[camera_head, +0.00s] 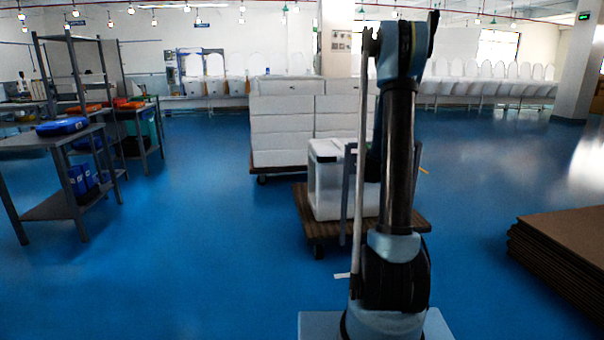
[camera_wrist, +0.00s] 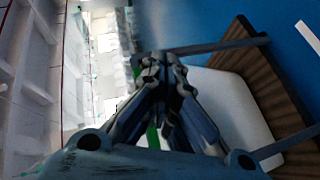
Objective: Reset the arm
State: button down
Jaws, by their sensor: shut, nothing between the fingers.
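My arm (camera_head: 400,160) stands upright in the head view, right of the middle, and bends at its top joint. My gripper (camera_wrist: 160,62) shows in the wrist view with its two fingers together at the tips. It is shut and holds nothing. In the head view the gripper is hidden or cannot be made out behind the arm. In the wrist view a white bin (camera_wrist: 230,100) lies beyond and to the right of the fingers.
The white bin stands on a wooden cart (camera_head: 318,226) behind my arm. Stacked white boxes (camera_head: 280,130) are on another trolley beyond. Flat brown sheets (camera_head: 565,240) are piled at right. A metal workbench (camera_head: 55,140) stands at left. The blue floor (camera_head: 200,220) between is clear.

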jog(key=s+a+r+m+g+y, duration=0.15)
jog(key=s+a, duration=0.35)
jog(key=s, duration=0.6)
jog(key=s+a+r+m+g+y, duration=0.1)
jog(key=s+a+m+g+y, duration=0.2)
jog(key=s, duration=0.8)
jog(key=s+a+f+g+y, duration=0.1)
jog(key=s+a+f+y, duration=0.1)
jog(key=s+a, duration=0.3)
jog(key=s+a+f+g+y, duration=0.1)
jog(key=s+a+f, duration=0.3)
jog(key=s, duration=0.9)
jog(key=s+a+f+g+y, duration=0.1)
jog(key=s+a+f+y, duration=0.3)
jog(key=s+a, duration=0.4)
jog(key=shift+s+a, duration=0.2)
jog(key=shift+s, duration=0.85)
